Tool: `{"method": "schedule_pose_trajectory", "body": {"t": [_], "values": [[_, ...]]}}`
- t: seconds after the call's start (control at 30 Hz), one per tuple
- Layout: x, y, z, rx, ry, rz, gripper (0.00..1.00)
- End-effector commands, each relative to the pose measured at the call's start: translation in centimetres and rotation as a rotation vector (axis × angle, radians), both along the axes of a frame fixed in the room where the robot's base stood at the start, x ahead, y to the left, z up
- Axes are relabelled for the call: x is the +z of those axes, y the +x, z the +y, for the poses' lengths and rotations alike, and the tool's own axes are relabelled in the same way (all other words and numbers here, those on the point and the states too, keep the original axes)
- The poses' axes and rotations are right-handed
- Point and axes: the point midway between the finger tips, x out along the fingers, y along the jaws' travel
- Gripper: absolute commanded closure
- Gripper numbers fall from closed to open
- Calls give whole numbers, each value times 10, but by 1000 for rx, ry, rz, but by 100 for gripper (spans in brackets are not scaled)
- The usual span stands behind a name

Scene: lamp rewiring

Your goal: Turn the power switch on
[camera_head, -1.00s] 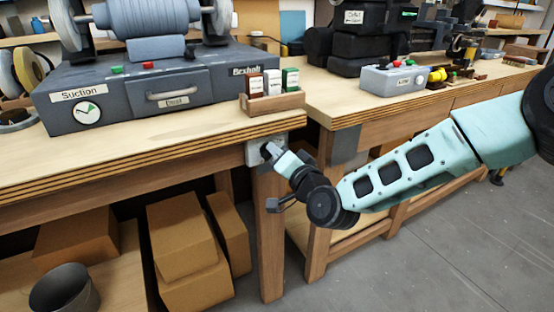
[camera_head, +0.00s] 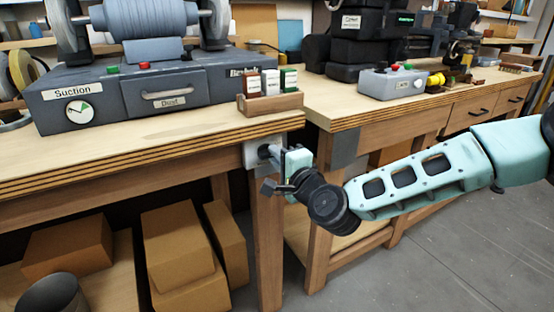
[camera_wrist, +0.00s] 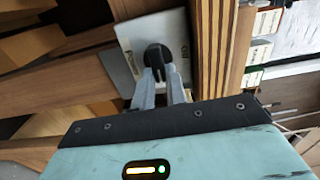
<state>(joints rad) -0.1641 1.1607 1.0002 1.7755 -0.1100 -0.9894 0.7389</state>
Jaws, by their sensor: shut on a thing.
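The power switch is a black rotary knob (camera_wrist: 158,58) on a light grey plate (camera_wrist: 122,28) fixed to the front of the left workbench, below its top edge. The plate also shows in the head view (camera_head: 250,153). My gripper (camera_wrist: 162,78) is at the knob, its two fingers shut on it from both sides. In the head view my gripper (camera_head: 272,152) reaches the plate from the right and hides most of the knob.
The bench top edge (camera_head: 150,160) runs just above the plate. A wooden rack of small boxes (camera_head: 270,103) stands above it. A grey grinder base (camera_head: 120,100) is at the back left. Cardboard boxes (camera_head: 180,250) lie under the bench. Grey floor (camera_head: 440,240) is free on the right.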

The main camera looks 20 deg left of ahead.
Motion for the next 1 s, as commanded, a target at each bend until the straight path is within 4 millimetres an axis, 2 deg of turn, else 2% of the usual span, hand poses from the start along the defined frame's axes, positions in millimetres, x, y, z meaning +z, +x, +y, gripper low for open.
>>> {"method": "schedule_pose_trajectory", "body": {"t": [0.53,0.57,0.6,0.63,1.0], "values": [[-2,0,-1,0,12,20,100],[-2,0,-1,0,12,20,78],[-2,0,0,0,12,20,67],[-2,0,0,0,13,19,65],[-1,-3,-4,0,12,17,65]]}}
